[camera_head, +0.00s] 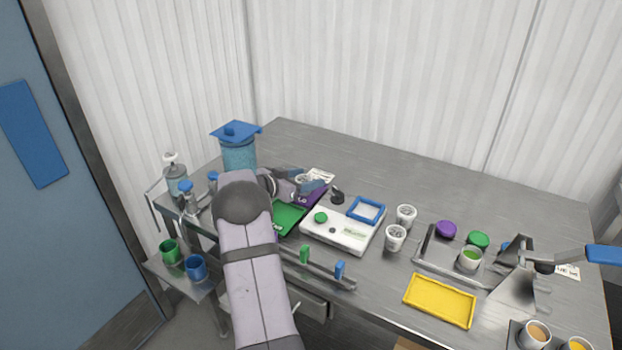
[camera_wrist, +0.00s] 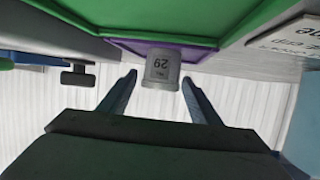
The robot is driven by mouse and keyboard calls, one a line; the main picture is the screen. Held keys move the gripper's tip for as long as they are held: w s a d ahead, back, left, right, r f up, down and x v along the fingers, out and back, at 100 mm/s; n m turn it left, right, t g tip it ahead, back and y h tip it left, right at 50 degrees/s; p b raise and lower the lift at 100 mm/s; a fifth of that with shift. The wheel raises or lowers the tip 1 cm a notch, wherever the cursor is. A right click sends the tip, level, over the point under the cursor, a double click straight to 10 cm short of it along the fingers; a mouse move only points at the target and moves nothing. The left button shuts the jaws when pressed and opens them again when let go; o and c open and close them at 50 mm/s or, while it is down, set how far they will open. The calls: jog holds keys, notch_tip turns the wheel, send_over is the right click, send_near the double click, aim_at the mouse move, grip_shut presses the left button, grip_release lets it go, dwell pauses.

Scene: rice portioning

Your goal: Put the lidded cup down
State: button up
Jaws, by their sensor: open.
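A pale cup (camera_wrist: 162,66) with a label reading 29 shows upside down in the wrist view, its base against a purple tray (camera_wrist: 203,56). My gripper (camera_wrist: 159,77) is open, with one finger to each side of the cup and a gap at the left finger. I cannot tell whether the right finger touches it. In the head view my gripper (camera_head: 312,186) is low over the purple tray (camera_head: 314,197), and the cup (camera_head: 302,178) is partly hidden by it. The lid cannot be made out clearly.
A green tray (camera_head: 289,217) adjoins the purple one. A white scale (camera_head: 325,240) with a blue frame (camera_head: 366,210) is to the right, then two white cups (camera_head: 396,238). A blue-lidded container (camera_head: 238,152) stands behind my arm. The table's back right is clear.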

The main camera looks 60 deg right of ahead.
jog(key=v, duration=0.9)
jog(key=shift+b, duration=0.3)
